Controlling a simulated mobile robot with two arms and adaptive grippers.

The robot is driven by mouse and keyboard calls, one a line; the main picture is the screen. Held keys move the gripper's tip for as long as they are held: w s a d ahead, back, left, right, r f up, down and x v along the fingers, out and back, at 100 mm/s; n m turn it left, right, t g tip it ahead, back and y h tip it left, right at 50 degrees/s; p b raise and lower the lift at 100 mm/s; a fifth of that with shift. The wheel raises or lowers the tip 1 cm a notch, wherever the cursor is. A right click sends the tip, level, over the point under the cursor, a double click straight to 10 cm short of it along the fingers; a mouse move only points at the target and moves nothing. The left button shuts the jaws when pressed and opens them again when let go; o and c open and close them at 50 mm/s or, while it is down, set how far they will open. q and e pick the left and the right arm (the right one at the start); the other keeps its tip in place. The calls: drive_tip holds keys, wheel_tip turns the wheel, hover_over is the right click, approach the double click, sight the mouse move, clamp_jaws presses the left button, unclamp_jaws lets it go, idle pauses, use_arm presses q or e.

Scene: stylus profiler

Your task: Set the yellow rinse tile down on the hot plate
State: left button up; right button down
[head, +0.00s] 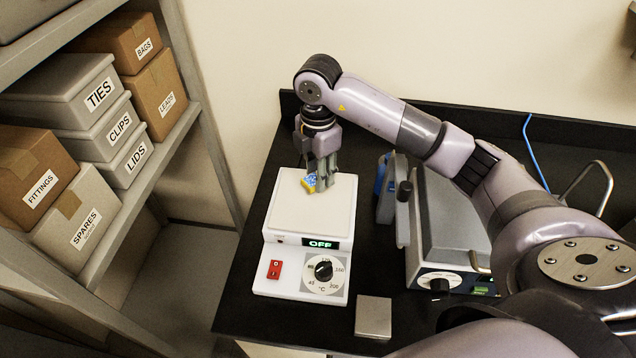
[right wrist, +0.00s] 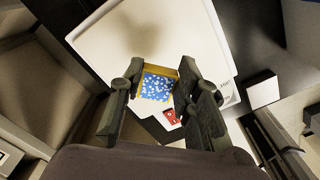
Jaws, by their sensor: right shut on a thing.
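The yellow rinse tile (head: 308,184) has a blue speckled face and shows at the left side of the fingertips in the head view. In the right wrist view the tile (right wrist: 158,85) sits between the two fingers. My right gripper (head: 319,182) is shut on it, pointing down over the hot plate. The white hot plate (head: 290,212) has a square top, a red switch, a dial and a display reading OFF. The tile is over its top; I cannot tell whether it touches. The fingers hide part of the tile. My left gripper is not in view.
A grey instrument (head: 450,215) with a dial stands right of the hot plate. A small metal block (head: 373,317) lies on the black bench in front. A shelf (head: 140,190) with labelled boxes stands to the left. The rest of the hot plate top is clear.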

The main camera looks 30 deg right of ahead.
sight(318, 196)
wheel_tip(318, 196, down, 4)
drive_tip(key=shift+p, duration=0.6)
drive_tip(key=shift+f, duration=0.45)
drive_tip(key=shift+f, duration=0.1)
drive_tip(key=c, duration=1.2)
unclamp_jaws()
